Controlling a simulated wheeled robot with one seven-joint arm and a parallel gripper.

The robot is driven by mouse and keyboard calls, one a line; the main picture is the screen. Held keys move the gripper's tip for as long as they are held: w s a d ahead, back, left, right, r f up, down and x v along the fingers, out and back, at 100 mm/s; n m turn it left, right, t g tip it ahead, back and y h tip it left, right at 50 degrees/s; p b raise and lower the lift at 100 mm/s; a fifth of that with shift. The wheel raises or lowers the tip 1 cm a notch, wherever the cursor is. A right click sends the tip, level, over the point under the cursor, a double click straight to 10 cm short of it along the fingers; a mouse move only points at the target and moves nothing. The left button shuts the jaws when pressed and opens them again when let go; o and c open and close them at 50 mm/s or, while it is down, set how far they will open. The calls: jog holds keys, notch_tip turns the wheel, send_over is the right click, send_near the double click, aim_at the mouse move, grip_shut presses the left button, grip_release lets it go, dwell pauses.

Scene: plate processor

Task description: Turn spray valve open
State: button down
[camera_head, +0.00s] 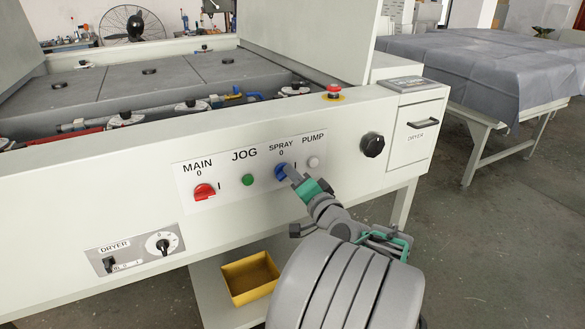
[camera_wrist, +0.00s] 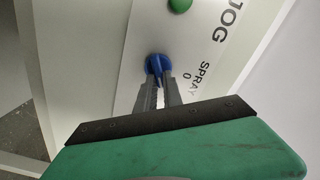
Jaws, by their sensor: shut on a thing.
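The spray valve is a small blue knob (camera_head: 281,171) on the white control panel, under the label SPRAY with a 0 mark. My gripper (camera_head: 290,172) reaches it from the lower right in the head view. In the wrist view the blue knob (camera_wrist: 158,64) sits between the tips of my two grey fingers (camera_wrist: 159,80). The fingers are shut on the knob's raised grip, which is partly hidden by them. The fingertips are close to the panel face.
A red MAIN switch (camera_head: 205,191), a green JOG button (camera_head: 247,180) and a white PUMP button (camera_head: 313,162) share the panel. A black knob (camera_head: 372,145) is to the right, a red emergency button (camera_head: 334,91) above. A yellow bin (camera_head: 250,278) stands below.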

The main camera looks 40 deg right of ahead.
jog(key=shift+d+f+m+p, duration=0.1)
jog(key=shift+f+m+p, duration=0.05)
jog(key=shift+m+p, duration=1.25)
jog(key=shift+f+m+p, duration=0.15)
jog(key=shift+m+p, duration=0.75)
jog(key=shift+m, duration=0.9)
jog(key=c, duration=1.5)
grip_release()
jog(key=v, duration=0.7)
jog(key=shift+s, duration=0.4)
